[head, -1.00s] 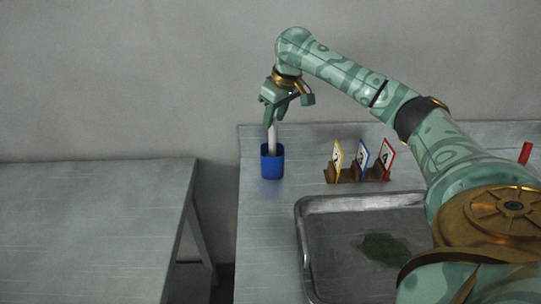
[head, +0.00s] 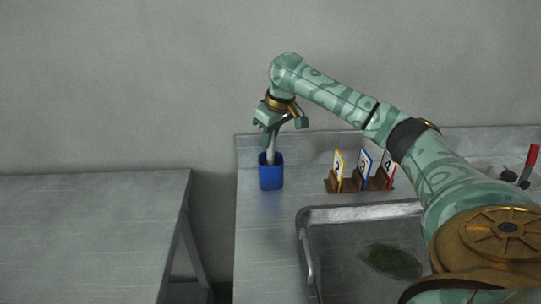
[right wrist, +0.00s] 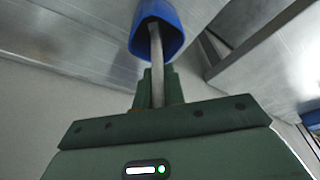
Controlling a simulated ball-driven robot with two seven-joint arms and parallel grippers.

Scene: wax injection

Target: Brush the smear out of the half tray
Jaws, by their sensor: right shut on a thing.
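My right gripper (head: 271,138) is above the blue cup at the back left of the right-hand table. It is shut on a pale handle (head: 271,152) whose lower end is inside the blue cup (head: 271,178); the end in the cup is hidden. In the right wrist view the handle (right wrist: 156,70) runs from between the fingers (right wrist: 158,88) into the cup (right wrist: 172,42). The half tray (head: 303,250) is a metal tray at the front, partly hidden by my right arm. A dark green smear (head: 393,261) lies on its floor. My left gripper is not in view.
A brown holder (head: 347,186) with several numbered cards stands behind the tray. A red-handled tool (head: 531,158) lies at the right edge. A bare table (head: 85,230) stands at left, across a gap. The tabletop left of the tray is clear.

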